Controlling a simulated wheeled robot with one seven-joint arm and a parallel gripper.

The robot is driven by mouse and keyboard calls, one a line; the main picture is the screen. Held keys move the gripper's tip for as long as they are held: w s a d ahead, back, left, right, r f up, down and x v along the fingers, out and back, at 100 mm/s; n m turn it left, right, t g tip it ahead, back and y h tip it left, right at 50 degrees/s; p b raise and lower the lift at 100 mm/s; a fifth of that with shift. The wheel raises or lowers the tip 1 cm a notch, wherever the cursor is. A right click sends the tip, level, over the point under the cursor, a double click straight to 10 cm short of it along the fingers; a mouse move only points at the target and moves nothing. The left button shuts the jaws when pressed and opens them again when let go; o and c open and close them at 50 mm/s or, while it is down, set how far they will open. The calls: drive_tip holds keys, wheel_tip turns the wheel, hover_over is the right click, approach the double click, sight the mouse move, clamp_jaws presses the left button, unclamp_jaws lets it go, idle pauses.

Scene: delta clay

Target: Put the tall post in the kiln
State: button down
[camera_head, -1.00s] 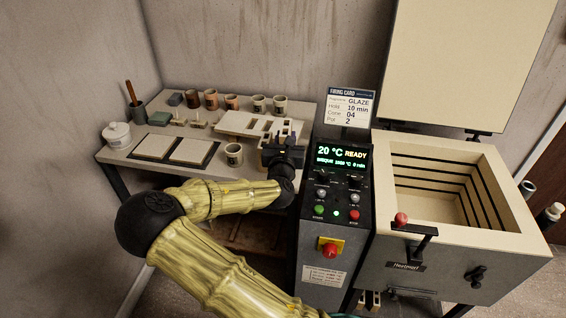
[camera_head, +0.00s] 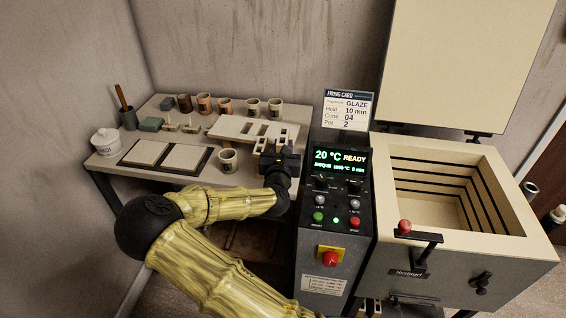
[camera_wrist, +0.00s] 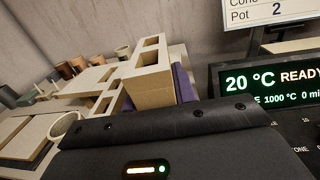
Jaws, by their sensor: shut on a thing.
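My gripper (camera_head: 280,158) is at the right end of the worktable, beside the control panel, and is shut on a post. In the wrist view the held post (camera_wrist: 152,92) is a beige block with square openings, standing upright.
The control panel (camera_head: 340,165) stands between my gripper and the kiln, with a firing card (camera_head: 348,108) rising above it. A mug (camera_head: 228,160), a slotted pale board (camera_head: 232,127) and two tiles (camera_head: 180,158) are on the table.

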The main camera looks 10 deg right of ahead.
drive_tip(key=shift+f, duration=2.3)
drive_tip(key=shift+f, duration=0.2)
drive_tip(key=c, duration=1.1)
unclamp_jaws()
drive_tip(key=shift+d+b, duration=0.1)
drive_tip(key=shift+b, duration=0.3)
drive_tip(key=p+v, duration=0.2)
drive_tip(key=v, duration=0.4)
drive_tip(key=p+v, duration=0.2)
drive_tip(key=v, duration=0.3)
drive_tip(key=p+v, duration=0.2)
drive_tip(key=v, duration=0.4)
drive_tip(key=shift+s+d+f, duration=0.2)
drive_tip(key=shift+s, duration=0.15)
